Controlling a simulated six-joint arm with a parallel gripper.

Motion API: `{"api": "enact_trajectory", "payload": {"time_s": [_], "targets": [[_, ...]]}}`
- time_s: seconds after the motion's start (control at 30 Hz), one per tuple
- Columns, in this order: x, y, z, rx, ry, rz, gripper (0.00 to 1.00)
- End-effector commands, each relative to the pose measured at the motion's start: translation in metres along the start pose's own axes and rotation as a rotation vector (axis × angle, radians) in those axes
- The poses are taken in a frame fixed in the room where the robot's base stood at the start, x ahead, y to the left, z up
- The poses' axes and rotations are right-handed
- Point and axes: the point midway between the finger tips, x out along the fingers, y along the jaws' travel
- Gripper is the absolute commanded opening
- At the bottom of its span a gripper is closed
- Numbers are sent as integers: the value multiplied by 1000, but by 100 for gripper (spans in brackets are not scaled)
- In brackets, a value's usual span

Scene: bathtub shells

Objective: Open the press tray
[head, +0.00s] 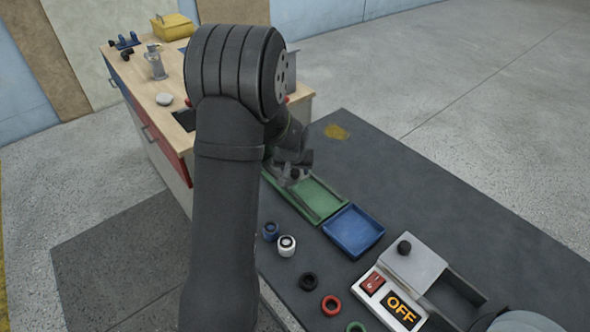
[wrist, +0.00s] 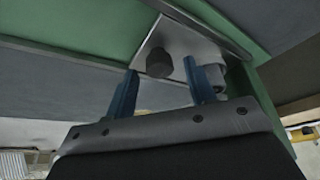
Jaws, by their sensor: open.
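In the wrist view, a silver metal plate (wrist: 190,38) with a dark round knob (wrist: 158,63) lies against a green frame. I take this plate for the press tray, but I cannot tell for sure. My gripper (wrist: 161,66) is open, with its two blue fingers on either side of the knob. Contact with the knob cannot be made out.
A blue tray (head: 353,231) sits beside the green one. A white device (head: 388,302) with a red switch and an OFF display stands at the right, near a grey plate (head: 418,266) with a black knob. Several small rings and cylinders lie in front. A wooden-topped bench (head: 150,95) stands behind.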

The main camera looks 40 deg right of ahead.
Motion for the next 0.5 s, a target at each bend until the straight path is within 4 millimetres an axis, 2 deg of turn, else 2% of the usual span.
{"api": "enact_trajectory", "payload": {"time_s": [0.37, 0.5], "targets": [[6, 0, 0, 0, 1, 0, 50], [6, 0, 0, 0, 1, 0, 26]]}}
